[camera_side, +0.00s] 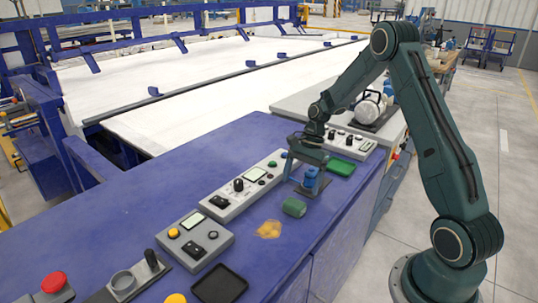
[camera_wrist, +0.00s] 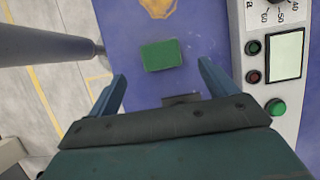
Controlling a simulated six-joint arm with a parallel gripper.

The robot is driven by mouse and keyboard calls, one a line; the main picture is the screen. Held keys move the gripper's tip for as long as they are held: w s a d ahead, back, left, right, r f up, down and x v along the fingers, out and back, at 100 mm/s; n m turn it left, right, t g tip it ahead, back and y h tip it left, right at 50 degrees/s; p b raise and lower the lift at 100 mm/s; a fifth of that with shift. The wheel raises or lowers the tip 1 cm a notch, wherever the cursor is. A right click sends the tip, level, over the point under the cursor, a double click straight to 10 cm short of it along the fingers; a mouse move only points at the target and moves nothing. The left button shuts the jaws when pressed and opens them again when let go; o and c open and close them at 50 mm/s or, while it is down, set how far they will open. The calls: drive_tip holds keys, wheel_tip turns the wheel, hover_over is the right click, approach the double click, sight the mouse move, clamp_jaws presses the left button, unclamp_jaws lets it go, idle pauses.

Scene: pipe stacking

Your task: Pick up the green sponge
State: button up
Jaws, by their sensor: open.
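The green sponge (camera_side: 294,207) lies on the blue bench top, in front of my gripper in the side view. In the wrist view the sponge (camera_wrist: 161,55) is a flat green block beyond the fingertips, roughly in line with the gap. My gripper (camera_side: 305,172) is above the bench, a little behind the sponge in the side view. In the wrist view my gripper (camera_wrist: 161,75) has its two blue fingers wide apart with nothing held between them. The sponge is apart from both fingers.
Another green block (camera_side: 341,166) lies behind. A control panel (camera_side: 240,188) with knobs runs along the left; it is right in the wrist view (camera_wrist: 275,55). A yellowish stain (camera_side: 268,229) marks the bench before the sponge.

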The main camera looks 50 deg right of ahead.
sight(294, 203)
drive_tip(key=shift+x, duration=1.4)
drive_tip(key=shift+x, duration=2.6)
drive_tip(key=c, duration=1.1)
drive_tip(key=shift+o, duration=0.2)
drive_tip(key=shift+r, duration=0.15)
wheel_tip(294, 203, up, 20)
